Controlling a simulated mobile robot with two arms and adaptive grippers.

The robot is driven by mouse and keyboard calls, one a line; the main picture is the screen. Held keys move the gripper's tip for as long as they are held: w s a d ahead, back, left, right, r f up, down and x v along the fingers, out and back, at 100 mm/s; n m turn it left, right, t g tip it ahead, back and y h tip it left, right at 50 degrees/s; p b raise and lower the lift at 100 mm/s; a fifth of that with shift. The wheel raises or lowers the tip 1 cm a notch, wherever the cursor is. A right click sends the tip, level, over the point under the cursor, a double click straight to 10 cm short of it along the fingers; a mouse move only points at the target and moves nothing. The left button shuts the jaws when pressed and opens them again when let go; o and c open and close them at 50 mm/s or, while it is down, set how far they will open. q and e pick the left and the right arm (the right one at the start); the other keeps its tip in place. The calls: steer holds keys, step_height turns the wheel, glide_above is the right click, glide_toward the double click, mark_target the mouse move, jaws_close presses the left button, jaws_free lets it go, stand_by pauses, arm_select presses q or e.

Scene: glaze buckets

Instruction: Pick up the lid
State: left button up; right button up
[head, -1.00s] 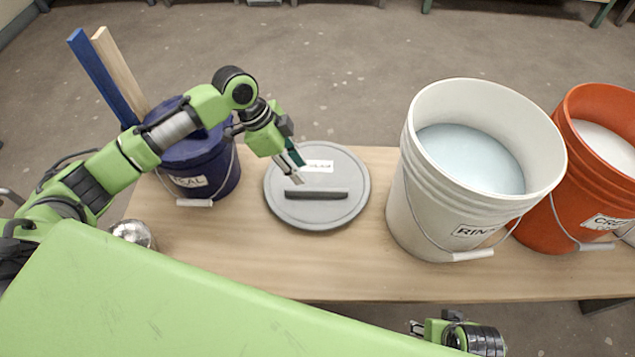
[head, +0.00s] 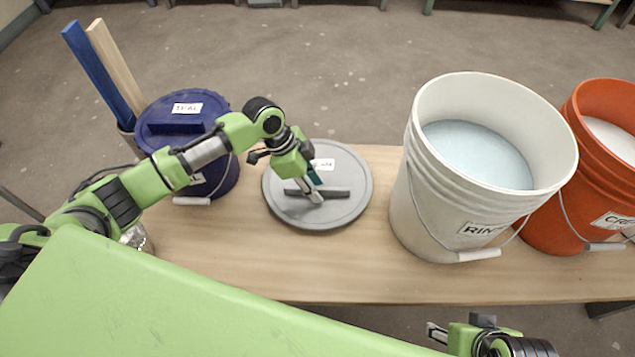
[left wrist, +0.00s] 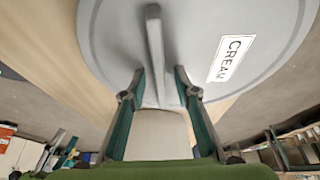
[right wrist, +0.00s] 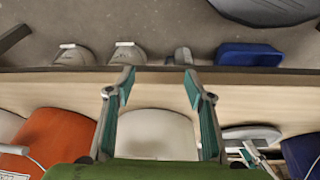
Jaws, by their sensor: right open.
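The round grey lid (head: 345,212) lies flat on the wooden table between the blue bucket and the white bucket. My left gripper (head: 313,196) is over the lid at the handle. In the left wrist view its fingers are apart, with the handle (left wrist: 154,35) running into the space between them; whether they touch it I cannot tell. My right gripper (head: 436,332) is open and empty, below the table's front edge in the head view.
A blue lidded bucket (head: 218,178) stands left of the lid, with blue and wooden sticks behind it. The white bucket (head: 430,215) of pale liquid and an orange bucket (head: 550,222) stand at the right. The table (head: 330,270) is bare in front of the lid.

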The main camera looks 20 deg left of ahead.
stand_by(0.7)
arm_select(q)
jaws_close()
